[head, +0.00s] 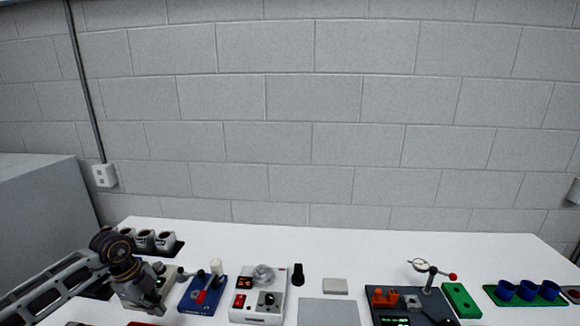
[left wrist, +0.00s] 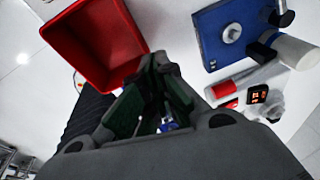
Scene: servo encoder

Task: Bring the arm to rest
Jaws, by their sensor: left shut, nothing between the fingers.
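My left arm comes in from the left in the head view, with its dark gripper (head: 140,296) low over the left part of the white table. In the left wrist view the gripper's fingers (left wrist: 160,68) are close together with nothing held between them. The same blue fixture appears in the left wrist view (left wrist: 225,35). My right arm and gripper are not in view.
A white device (head: 247,313) with a dial and knob, a black knob-like piece (head: 298,275) and a grey pad (head: 328,312) stand further right. A dark fixture with a gauge (head: 395,312) and blue cups (head: 528,290) lie beyond. A red bin (left wrist: 95,45) is near the gripper.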

